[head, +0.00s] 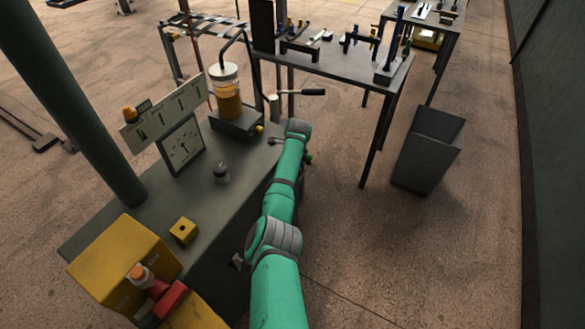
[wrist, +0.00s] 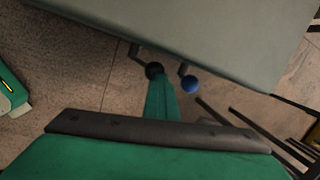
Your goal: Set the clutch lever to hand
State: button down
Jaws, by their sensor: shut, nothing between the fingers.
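In the wrist view, a black ball knob (wrist: 154,70) and a blue ball knob (wrist: 190,84) stick out on short bent rods from the grey bench edge. No readable label tells which one is the clutch lever. My gripper (wrist: 159,86) shows there as a narrow green tapered shape, shut and empty, its tip close to the black knob. I cannot tell whether they touch. In the head view, a lever with a grey knob (head: 274,142) shows at the bench's right edge, beside my green arm. My gripper is mostly hidden behind the arm there.
The dark bench (head: 185,195) carries a gauge panel (head: 182,147), a jar of amber fluid (head: 229,103), a grey knob (head: 222,174) and yellow boxes (head: 128,258). A black-handled crank (head: 312,92) stands beyond.

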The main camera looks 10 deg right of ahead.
jog(key=shift+s+a+f, duration=0.3)
jog(key=shift+f, duration=0.1)
jog(key=v, duration=1.3)
jog(key=shift+s+a, duration=0.2)
jog(key=shift+r, duration=0.1)
jog(key=shift+d, duration=0.1)
